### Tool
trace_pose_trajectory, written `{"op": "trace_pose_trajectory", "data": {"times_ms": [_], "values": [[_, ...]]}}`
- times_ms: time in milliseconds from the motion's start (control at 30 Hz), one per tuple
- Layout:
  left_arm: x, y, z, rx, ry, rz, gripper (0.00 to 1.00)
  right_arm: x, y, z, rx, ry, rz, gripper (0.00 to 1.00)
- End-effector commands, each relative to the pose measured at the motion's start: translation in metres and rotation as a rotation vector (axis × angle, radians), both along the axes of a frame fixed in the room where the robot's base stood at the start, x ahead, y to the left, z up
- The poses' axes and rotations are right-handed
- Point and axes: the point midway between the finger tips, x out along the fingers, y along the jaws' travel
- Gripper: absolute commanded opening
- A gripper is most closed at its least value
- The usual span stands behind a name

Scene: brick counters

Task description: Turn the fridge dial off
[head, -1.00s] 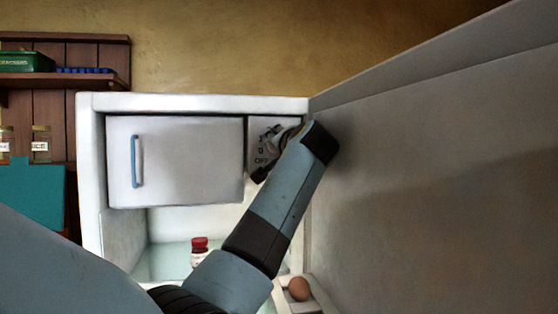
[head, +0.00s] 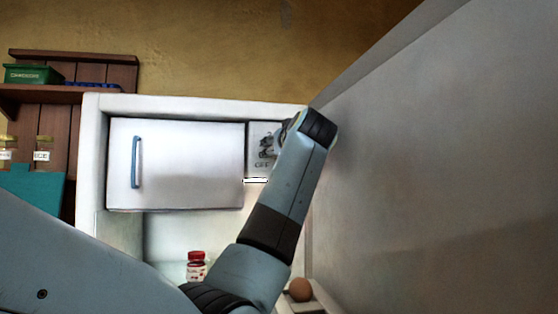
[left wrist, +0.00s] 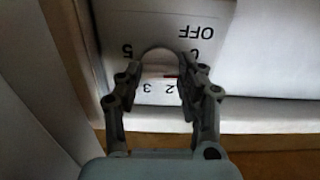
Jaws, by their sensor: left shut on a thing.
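The fridge's dial panel (head: 255,165) is at the upper right inside the open fridge, beside the freezer door. In the left wrist view the panel shows upside down, with OFF (left wrist: 200,32) and printed numbers around a pale round dial (left wrist: 159,56). My left gripper (left wrist: 160,76) has one finger on each side of the dial and is shut on it. In the head view the left gripper (head: 267,146) is small and partly hidden behind its own wrist. The dial's exact pointer direction is hard to tell. My right gripper is not in view.
The freezer door (head: 185,170) with a blue handle (head: 137,162) is closed. The open fridge door (head: 420,160) stands close to the right of my arm. A red-capped jar (head: 195,266) stands below, and an egg (head: 300,290) sits in the door rack.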

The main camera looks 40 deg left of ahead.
Motion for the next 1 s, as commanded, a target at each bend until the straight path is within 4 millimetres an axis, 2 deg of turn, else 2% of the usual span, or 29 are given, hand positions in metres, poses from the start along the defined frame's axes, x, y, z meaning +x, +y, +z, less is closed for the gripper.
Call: {"op": "trace_pose_trajectory", "data": {"times_ms": [33,400,1000], "values": [[0.001,-0.001,-0.010,-0.033,-0.020,0.001,0.06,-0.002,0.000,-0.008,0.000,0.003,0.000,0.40],[0.001,-0.001,-0.008,-0.194,-0.208,0.001,0.06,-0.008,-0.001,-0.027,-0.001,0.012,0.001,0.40],[0.001,-0.001,-0.006,-0.256,-0.281,0.001,0.06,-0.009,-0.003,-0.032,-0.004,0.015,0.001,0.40]]}}
